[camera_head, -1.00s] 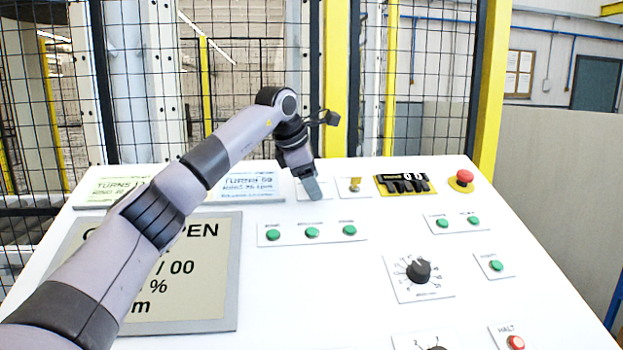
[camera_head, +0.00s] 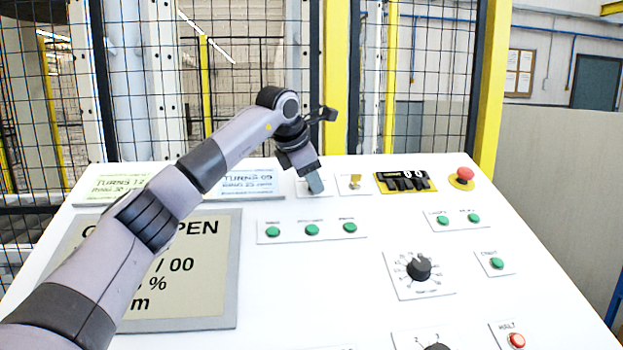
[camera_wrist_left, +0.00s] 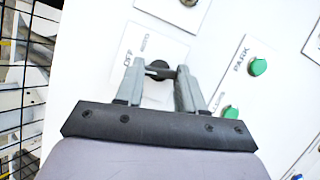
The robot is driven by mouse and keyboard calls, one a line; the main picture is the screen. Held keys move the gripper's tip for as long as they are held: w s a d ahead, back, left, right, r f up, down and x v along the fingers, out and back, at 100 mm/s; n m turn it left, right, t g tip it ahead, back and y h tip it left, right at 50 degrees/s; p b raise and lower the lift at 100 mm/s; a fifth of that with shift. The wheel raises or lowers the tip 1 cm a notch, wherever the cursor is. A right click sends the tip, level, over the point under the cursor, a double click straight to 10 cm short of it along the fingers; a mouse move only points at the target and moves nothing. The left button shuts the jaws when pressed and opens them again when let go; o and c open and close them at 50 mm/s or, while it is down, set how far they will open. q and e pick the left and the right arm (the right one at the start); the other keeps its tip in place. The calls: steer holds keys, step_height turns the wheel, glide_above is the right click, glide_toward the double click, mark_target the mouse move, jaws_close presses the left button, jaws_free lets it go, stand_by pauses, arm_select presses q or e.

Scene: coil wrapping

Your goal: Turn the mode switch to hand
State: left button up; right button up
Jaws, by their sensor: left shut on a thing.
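The mode switch (camera_wrist_left: 158,68) is a small black knob on a white plate (camera_wrist_left: 128,48) in the left wrist view. Small lettering that looks like OFF is on the plate to the left of the knob; other lettering above is too blurred to read. My left gripper (camera_wrist_left: 162,80) is shut on the knob, with one grey finger on each side. In the head view my left gripper (camera_head: 314,184) points down onto this plate at the panel's back edge and hides the knob. My right gripper is not in view.
Green buttons (camera_head: 312,230) lie in front. A black dial (camera_head: 419,268) is further right. A mesh fence (camera_head: 430,110) stands behind.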

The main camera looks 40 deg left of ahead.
arm_select(q)
steer(key=n+y, duration=0.1)
steer(key=n, duration=0.3)
steer(key=n+y+b, duration=0.1)
steer(key=n, duration=0.1)
steer(key=shift+d+n+t+y, duration=0.25)
steer(key=shift+n+t+y, duration=0.05)
stand_by(0.3)
steer(key=o, duration=1)
steer(key=shift+o, duration=0.2)
steer(key=b+v, duration=0.1)
steer(key=v, duration=0.6)
steer(key=shift+s, duration=0.1)
